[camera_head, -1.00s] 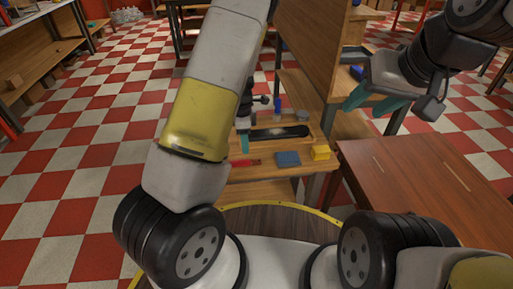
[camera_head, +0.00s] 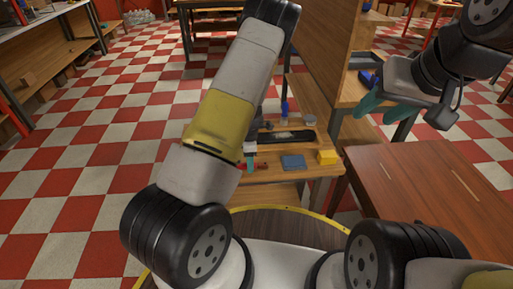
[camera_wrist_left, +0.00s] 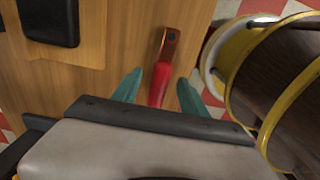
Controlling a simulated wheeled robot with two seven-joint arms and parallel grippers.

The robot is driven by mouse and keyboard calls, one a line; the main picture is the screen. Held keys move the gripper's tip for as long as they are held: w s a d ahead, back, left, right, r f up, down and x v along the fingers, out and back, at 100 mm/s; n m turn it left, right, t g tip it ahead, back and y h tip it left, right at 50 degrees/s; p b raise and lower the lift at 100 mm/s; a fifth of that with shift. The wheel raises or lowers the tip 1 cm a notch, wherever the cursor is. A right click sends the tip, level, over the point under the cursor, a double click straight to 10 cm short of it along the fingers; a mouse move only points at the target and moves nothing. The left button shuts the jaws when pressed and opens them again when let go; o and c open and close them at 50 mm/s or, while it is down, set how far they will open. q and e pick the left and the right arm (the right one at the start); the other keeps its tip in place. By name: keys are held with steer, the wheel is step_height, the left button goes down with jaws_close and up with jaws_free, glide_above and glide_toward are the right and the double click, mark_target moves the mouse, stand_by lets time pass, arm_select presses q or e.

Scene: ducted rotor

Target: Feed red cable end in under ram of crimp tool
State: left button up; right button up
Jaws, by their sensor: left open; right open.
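A red cable end (camera_wrist_left: 160,80) lies on the wooden bench in the left wrist view, with a brown, copper-like tip (camera_wrist_left: 169,44) pointing up the picture. My left gripper (camera_wrist_left: 158,78) is open, one teal finger on each side of the red part, with visible gaps. In the head view its teal fingertips (camera_head: 250,162) show at the red piece, and my own arm covers most of the gripper. My right gripper (camera_head: 384,110) is open and empty, raised at the right. I cannot make out the crimp tool or its ram for certain.
The bench holds a black tray (camera_head: 287,137), a blue-grey pad (camera_head: 293,161), a yellow block (camera_head: 327,158) and a blue-handled item (camera_head: 285,107). A brown table (camera_head: 430,185) stands to the right. A dark flat thing (camera_wrist_left: 50,22) lies at upper left in the wrist view.

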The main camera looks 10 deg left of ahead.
arm_select(q)
jaws_close()
steer(key=shift+r, duration=0.1)
